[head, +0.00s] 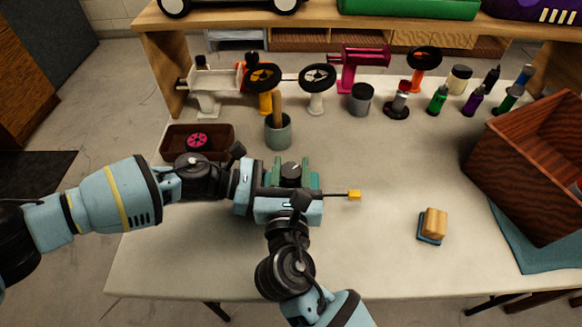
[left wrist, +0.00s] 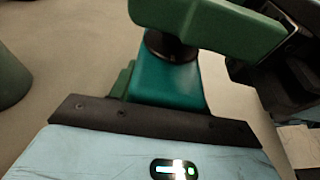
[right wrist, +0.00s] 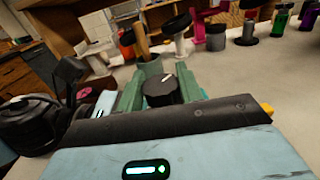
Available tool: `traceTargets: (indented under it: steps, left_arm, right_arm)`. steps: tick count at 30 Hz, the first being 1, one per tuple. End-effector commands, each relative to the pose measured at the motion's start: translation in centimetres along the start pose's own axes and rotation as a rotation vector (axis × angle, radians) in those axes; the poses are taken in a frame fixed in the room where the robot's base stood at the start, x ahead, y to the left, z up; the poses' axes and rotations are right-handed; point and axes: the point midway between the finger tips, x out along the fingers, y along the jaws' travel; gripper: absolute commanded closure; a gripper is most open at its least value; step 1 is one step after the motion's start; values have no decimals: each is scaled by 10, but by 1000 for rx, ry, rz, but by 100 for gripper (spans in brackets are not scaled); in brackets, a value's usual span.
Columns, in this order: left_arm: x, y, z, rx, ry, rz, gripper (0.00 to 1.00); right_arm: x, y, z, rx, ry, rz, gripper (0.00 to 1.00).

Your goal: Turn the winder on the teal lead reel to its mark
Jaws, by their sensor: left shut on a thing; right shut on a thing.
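The teal lead reel (left wrist: 170,82) stands on the table in front of me, mostly hidden by my grippers. Its winder, a round black knob (right wrist: 160,92) with a white pointer line, shows on top in the right wrist view. The pointer leans up and to the right there. My right gripper (head: 291,172) is shut on the winder, a green finger on each side. My left gripper (head: 268,190) comes in from the left, low, and is shut on the reel's body. A dark lead with a yellow end (head: 354,195) sticks out to the right. I cannot make out the target mark.
A brown tray (head: 226,137) with a pink wheel lies behind left, beside a grey-green cup (head: 278,133). Stands, tools and bottles line the back. A wooden block on a blue base (head: 432,224) and a wooden crate (head: 530,165) are right. The front table is clear.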

Motion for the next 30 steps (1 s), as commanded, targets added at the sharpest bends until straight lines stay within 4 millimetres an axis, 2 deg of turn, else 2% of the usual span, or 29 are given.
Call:
traceTargets:
  steps: [5, 6, 10, 20, 23, 30]
  left_arm:
    - [1, 0, 1, 1, -2, -2, 73]
    - [1, 0, 1, 1, -2, -2, 73]
    - [0, 0, 1, 1, -2, -1, 73]
    - [0, 0, 1, 0, -1, 0, 73]
    - [0, 0, 0, 0, -1, 0, 73]
    - [0, 0, 0, 0, -1, 0, 73]
  right_arm:
    - [0, 0, -2, -2, 3, 1, 86]
    - [0, 0, -2, -2, 3, 1, 60]
    - [0, 0, -1, -1, 2, 1, 43]
    - [-2, 0, -1, -1, 1, 1, 41]
    - [-11, 0, -1, 0, 3, 2, 41]
    - [-49, 0, -2, 0, 4, 2, 41]
